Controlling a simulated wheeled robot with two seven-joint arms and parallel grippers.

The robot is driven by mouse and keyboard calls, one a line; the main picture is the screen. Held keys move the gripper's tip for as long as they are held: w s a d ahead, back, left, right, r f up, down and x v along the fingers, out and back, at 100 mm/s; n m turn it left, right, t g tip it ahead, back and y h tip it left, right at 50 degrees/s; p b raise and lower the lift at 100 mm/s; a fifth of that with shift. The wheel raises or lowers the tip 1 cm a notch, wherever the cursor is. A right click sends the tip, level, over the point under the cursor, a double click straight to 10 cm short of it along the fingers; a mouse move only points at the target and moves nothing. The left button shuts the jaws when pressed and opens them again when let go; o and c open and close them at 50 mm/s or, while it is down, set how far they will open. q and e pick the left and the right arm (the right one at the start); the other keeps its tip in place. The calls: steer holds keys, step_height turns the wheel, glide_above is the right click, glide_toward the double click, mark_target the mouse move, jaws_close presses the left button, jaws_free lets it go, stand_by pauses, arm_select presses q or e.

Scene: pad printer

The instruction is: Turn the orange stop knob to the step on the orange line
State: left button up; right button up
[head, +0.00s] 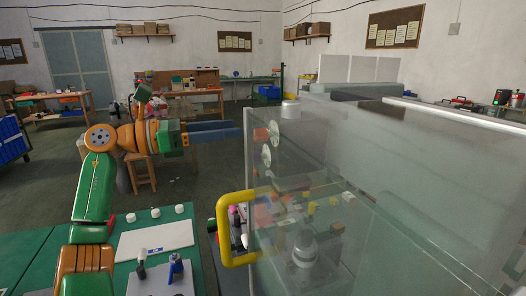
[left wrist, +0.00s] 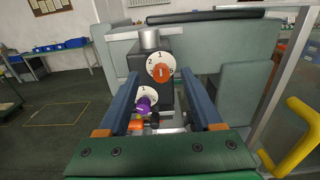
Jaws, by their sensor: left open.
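The orange stop knob (left wrist: 160,73) sits on a white numbered dial (left wrist: 151,62) on the dark end face of the pad printer. Which step it points to is too small to tell, and I cannot make out an orange line. A purple knob (left wrist: 143,104) sits on a second white dial below. In the head view the orange knob (head: 260,134) shows at the machine's left end, by the clear cover. My left gripper (head: 240,132) is open, its blue fingers pointing at that end. In the left wrist view its fingertips (left wrist: 160,76) stand either side of the orange knob, apparently not touching it. My right gripper is out of view.
A clear guard (head: 370,220) with a yellow handle (head: 222,230) encloses the printer at the right. A green table (head: 30,255) with a white plate (head: 155,240) is at the lower left. A wooden stool (head: 140,172) stands behind my left arm.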

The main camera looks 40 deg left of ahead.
arm_select(q)
steer(key=p+x, duration=0.1)
steer(key=x, duration=0.1)
steer(key=f+p+x, duration=0.1)
steer(key=p+x, duration=0.2)
steer(key=x, duration=0.2)
steer(key=shift+f, duration=0.35)
steer(key=shift+w+d+f, duration=0.1)
steer(key=shift+f, duration=0.2)
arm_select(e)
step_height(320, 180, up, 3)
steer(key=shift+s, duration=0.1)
arm_select(q)
jaws_close()
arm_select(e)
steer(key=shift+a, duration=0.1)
